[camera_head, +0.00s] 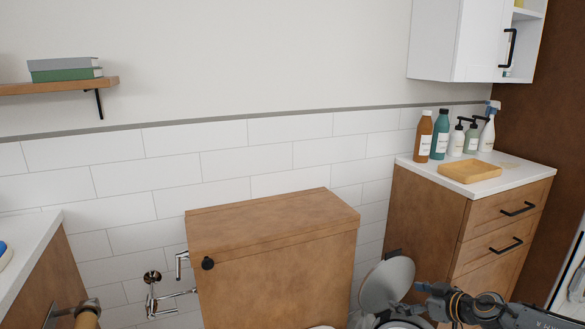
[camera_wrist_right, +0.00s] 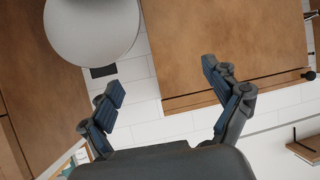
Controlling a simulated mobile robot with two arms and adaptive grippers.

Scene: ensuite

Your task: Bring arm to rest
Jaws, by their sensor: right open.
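My right gripper (camera_head: 412,298) is low at the right of the head view, in front of the wooden cabinet. In the right wrist view its two dark fingers (camera_wrist_right: 163,78) stand wide apart with nothing between them. A round pale lid (camera_head: 387,283) stands tilted up beside the gripper, over a bin (camera_head: 392,322) that is cut off by the lower edge. The lid also shows at the upper left of the wrist view (camera_wrist_right: 92,30), beyond the fingers. I cannot tell from the head view whether gripper and lid touch. My left gripper is not in view.
A wooden toilet tank (camera_head: 275,260) stands left of the bin. The wooden cabinet (camera_head: 425,210) holds several bottles (camera_head: 441,135) and a tray (camera_head: 469,171). A white wall cabinet (camera_head: 455,45) hangs above. A counter (camera_head: 28,250) and shelf (camera_head: 55,88) are at left.

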